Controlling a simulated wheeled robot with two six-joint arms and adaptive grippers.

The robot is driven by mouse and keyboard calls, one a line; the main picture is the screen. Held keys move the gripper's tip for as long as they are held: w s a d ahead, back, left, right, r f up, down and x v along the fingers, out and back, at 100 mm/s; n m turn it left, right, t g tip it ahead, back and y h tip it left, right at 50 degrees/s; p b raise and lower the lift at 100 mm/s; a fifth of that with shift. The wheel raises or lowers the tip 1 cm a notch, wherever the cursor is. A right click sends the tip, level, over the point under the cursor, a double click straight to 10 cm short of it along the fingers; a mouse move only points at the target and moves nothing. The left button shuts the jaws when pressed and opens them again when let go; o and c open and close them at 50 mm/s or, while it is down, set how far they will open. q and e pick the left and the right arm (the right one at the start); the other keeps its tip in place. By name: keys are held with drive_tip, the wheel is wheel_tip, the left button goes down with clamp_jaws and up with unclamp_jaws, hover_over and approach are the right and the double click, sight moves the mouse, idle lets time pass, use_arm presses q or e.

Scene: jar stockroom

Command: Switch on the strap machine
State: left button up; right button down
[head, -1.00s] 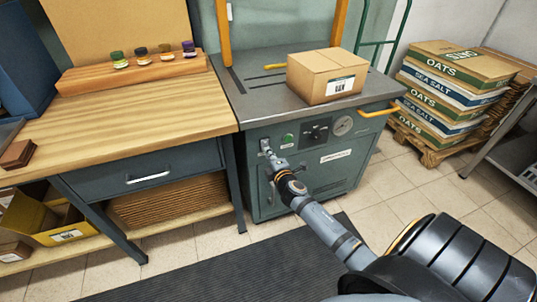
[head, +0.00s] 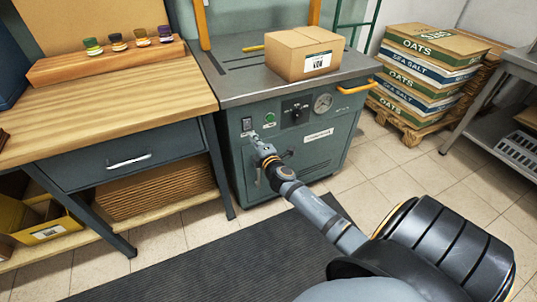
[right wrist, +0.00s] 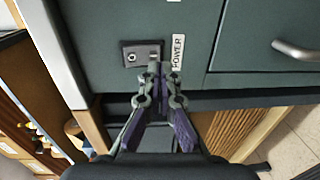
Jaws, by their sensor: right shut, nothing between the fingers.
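The strap machine (head: 318,155) is a grey-green cabinet with a metal top. Its dark rocker switch (head: 247,124) is at the left of the front panel, left of a green button (head: 270,117). My right gripper (head: 255,137) is shut and empty, its tips just below and right of the switch. In the right wrist view the switch (right wrist: 139,54) has a small white mark, and the POWER label (right wrist: 178,52) is beside it. The shut fingertips (right wrist: 157,70) overlap the near corner of the switch plate; I cannot tell whether they touch. Which way the rocker is tipped is unclear. My left gripper is not in view.
A cardboard box (head: 300,55) sits on the machine, with a yellow handle (head: 357,88) at its right edge. A wooden workbench (head: 110,105) stands close on the left. Stacked cartons (head: 425,75) are at the right. A dark mat (head: 200,265) covers the floor in front.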

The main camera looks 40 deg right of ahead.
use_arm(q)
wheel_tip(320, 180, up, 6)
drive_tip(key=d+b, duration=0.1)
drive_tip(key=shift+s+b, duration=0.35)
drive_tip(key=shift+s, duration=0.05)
use_arm(e)
drive_tip(key=f+v, duration=0.2)
drive_tip(key=v, duration=0.8)
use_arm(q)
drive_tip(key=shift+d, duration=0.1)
use_arm(e)
drive_tip(key=shift+s+f, duration=0.1)
drive_tip(key=shift+f, duration=0.05)
